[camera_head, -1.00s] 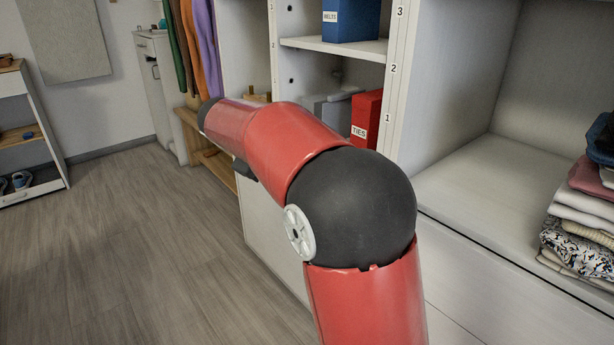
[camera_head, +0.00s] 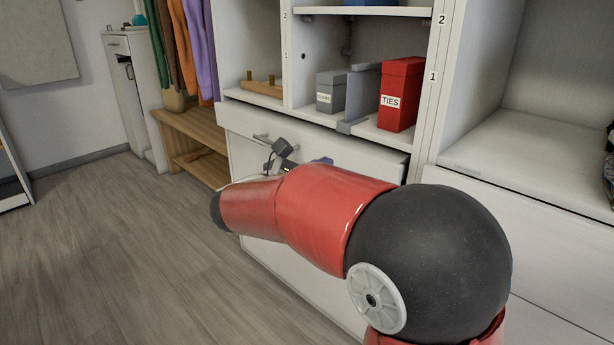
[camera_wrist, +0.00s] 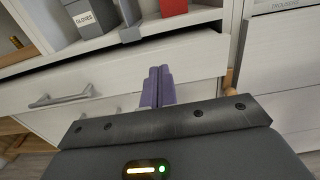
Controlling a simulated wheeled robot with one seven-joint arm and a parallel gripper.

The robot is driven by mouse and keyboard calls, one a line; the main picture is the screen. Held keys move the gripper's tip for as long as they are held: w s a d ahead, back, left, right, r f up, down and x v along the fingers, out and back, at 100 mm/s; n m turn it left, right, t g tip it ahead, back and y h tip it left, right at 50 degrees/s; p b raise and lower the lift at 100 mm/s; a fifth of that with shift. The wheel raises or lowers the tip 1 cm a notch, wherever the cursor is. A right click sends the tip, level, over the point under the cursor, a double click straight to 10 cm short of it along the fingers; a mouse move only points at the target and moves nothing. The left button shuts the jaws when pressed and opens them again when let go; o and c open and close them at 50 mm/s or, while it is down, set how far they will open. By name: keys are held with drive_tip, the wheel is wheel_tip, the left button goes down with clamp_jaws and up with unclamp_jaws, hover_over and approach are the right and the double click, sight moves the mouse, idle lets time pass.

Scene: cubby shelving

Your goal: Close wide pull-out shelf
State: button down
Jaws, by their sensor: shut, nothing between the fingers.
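The wide pull-out shelf has a white front (camera_head: 345,150) with a bar handle (camera_head: 262,136), below the cubby with the boxes. A dark gap shows along its top, so it stands slightly out from the cabinet. In the wrist view the front (camera_wrist: 115,85) spans the picture, with the handle (camera_wrist: 62,98) at left. My gripper (camera_wrist: 158,72) is shut and empty, its purple fingers pointing at the front, right of the handle. I cannot tell whether the fingertips touch it. In the head view my arm hides most of the gripper and the lower part of the front.
A red TIES box (camera_head: 402,95) and a grey box (camera_head: 331,92) stand in the cubby above. A grey divider (camera_head: 360,95) is between them. A wooden bench (camera_head: 195,140) is at left. Open floor (camera_head: 120,240) lies left of the cabinet.

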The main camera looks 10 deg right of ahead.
sight(355, 149)
drive_tip(key=x, duration=0.7)
drive_tip(key=shift+b, duration=0.35)
drive_tip(key=p+x, duration=0.1)
drive_tip(key=x, duration=0.3)
drive_tip(key=shift+d, duration=0.15)
drive_tip(key=shift+w+d+r, duration=0.1)
drive_tip(key=shift+w+d, duration=0.05)
drive_tip(key=shift+w, duration=0.05)
drive_tip(key=shift+r, duration=0.1)
